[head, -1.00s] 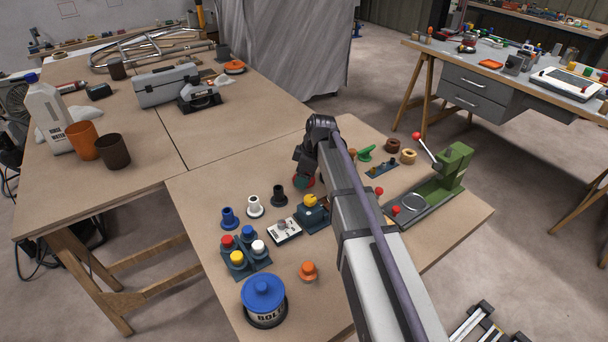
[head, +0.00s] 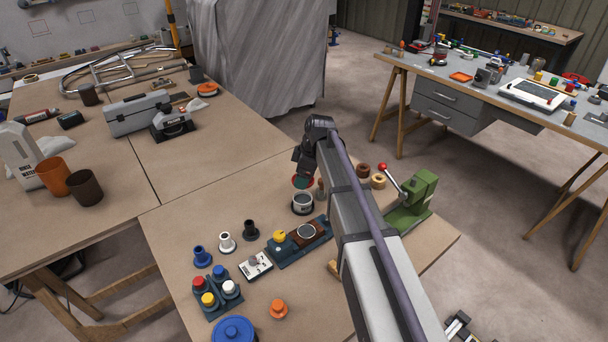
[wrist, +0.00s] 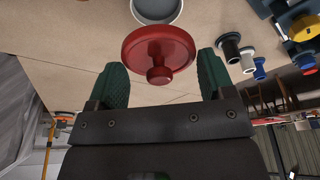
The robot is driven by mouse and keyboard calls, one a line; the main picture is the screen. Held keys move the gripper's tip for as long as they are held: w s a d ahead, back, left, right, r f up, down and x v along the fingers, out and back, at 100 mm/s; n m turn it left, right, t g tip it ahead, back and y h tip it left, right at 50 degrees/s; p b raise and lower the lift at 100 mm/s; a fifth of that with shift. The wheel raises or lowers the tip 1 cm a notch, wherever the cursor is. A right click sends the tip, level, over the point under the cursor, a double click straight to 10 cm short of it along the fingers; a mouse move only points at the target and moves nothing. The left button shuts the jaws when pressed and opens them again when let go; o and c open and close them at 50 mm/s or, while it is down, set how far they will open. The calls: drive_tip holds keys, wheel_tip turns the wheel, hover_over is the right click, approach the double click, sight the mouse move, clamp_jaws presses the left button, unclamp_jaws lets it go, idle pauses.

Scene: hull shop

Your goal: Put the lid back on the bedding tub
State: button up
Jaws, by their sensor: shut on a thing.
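My gripper (head: 302,176) hangs over the near table, its green fingers shut on a red round lid with a knob. In the wrist view the lid (wrist: 142,48) sits between the fingertips, its knob facing the gripper. An open round tub (head: 302,208), pale inside with a dark base, stands on the table just below the gripper in the head view. Its pale grey interior (wrist: 157,8) shows beyond the lid at the top of the wrist view. The lid is apart from the tub. Any lettering on the tub is too small to read.
A blue-lidded tub (head: 233,329) stands at the near edge. A dark-blue fixture (head: 293,252), small spools and a button block (head: 218,298) lie left of my arm. A green press (head: 412,202) with a red-knobbed lever and brown rings (head: 378,181) stand to the right.

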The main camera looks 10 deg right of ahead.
drive_tip(key=shift+f+b, duration=3)
drive_tip(key=shift+f, duration=0.2)
drive_tip(key=shift+f, duration=0.1)
drive_tip(key=o, duration=0.9)
wheel_tip(320, 180, up, 7)
drive_tip(key=p, duration=0.7)
drive_tip(key=shift+c, duration=0.3)
